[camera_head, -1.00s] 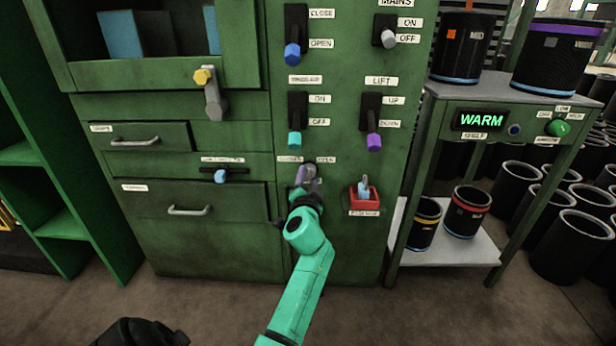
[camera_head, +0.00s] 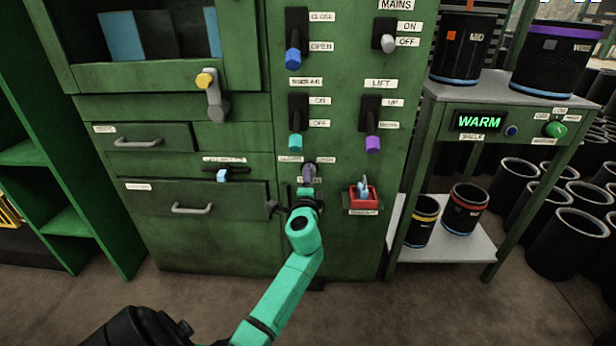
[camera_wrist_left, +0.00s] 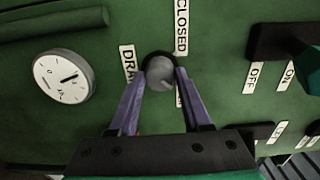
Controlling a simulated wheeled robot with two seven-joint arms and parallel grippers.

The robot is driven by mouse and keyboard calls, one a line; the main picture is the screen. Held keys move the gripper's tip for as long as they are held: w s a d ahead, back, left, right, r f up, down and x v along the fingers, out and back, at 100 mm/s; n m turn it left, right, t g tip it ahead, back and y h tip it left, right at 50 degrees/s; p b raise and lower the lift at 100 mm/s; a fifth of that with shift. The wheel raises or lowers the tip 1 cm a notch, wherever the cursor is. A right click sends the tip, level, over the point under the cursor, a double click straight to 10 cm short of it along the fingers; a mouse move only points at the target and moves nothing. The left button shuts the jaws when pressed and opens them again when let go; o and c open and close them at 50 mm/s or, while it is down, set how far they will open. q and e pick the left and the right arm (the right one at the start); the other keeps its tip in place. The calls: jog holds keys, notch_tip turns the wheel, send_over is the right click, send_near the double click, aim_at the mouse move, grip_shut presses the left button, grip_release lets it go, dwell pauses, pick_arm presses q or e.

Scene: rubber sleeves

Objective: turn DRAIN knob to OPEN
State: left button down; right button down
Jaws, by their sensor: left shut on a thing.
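The DRAIN knob (camera_wrist_left: 160,70) shows in the left wrist view as a round grey knob on the green panel. The two purple fingers of my left gripper (camera_wrist_left: 160,82) are shut on it from either side. A CLOSED label (camera_wrist_left: 181,25) is above it and a DRAIN label (camera_wrist_left: 128,66) is at its left, partly hidden. Another label below the knob is mostly hidden by a finger. In the head view my left gripper (camera_head: 308,174) is at the panel, below two small labels, and covers the knob. I cannot tell which way the knob points. My right gripper is not in view.
A red-framed switch (camera_head: 364,197) is just right of the gripper. Knobs with teal (camera_head: 295,143) and purple (camera_head: 373,144) grips hang above. A drawer handle (camera_head: 192,209) sticks out at the left. A round white gauge (camera_wrist_left: 63,77) is in the wrist view. A shelf stand (camera_head: 450,245) is at the right.

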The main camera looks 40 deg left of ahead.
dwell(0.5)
pick_arm(q)
jog(key=c, duration=0.6)
grip_release()
jog(key=shift+o, duration=1.2)
jog(key=p+v, duration=0.1)
jog(key=v, duration=1.3)
jog(key=shift+s+d, duration=0.2)
